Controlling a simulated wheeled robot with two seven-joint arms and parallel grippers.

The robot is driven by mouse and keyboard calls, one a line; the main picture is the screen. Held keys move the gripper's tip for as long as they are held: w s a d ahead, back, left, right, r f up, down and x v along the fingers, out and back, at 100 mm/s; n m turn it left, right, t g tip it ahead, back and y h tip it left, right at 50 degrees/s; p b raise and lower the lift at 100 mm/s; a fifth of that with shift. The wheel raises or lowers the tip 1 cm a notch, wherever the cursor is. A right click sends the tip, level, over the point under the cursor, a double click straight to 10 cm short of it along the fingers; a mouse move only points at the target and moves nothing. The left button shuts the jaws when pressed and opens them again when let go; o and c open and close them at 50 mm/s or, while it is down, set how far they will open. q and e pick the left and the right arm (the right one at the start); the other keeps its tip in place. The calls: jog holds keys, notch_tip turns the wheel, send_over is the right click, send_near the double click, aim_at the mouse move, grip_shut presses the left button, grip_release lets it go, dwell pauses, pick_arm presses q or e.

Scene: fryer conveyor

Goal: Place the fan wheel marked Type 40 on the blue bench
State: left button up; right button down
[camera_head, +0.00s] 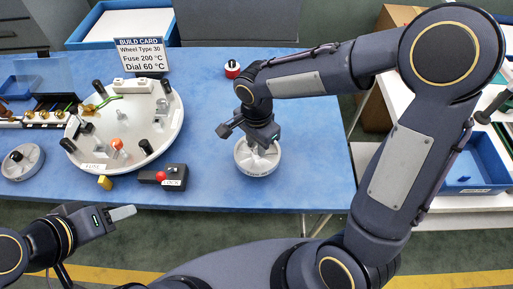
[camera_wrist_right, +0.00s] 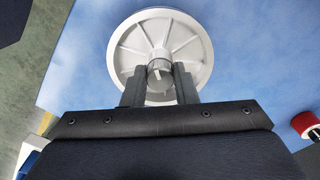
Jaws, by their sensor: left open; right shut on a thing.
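A round grey-white fan wheel (camera_head: 258,165) is at the front middle of the blue bench (camera_head: 310,130). My right gripper (camera_head: 262,145) is above it, shut on its hub. In the right wrist view the wheel (camera_wrist_right: 160,25) shows its spokes, and my right gripper (camera_wrist_right: 160,78) has a finger on each side of the hub. The wheel's type mark cannot be read, and I cannot tell whether it touches the bench. A second wheel (camera_head: 22,162) lies at the bench's left end. My left gripper (camera_head: 123,213) is open and empty in front of the bench.
A white round base (camera_head: 150,140) with posts and the build card (camera_head: 140,57) stand on the left half of the bench. A lock box (camera_head: 163,177) with a red button, a yellow piece (camera_head: 104,183) and a red-white knob (camera_head: 232,69) are near. The bench right of the wheel is clear.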

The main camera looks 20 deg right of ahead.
aim_at(250, 164)
jog(key=shift+w+f, duration=0.2)
jog(key=shift+f, duration=1.6)
jog(key=shift+f, duration=0.1)
jog(key=shift+f+b, duration=0.15)
jog(key=shift+b, duration=0.2)
jog(key=c, duration=1.1)
grip_release()
jog(key=shift+c, duration=0.2)
jog(key=shift+r, duration=0.2)
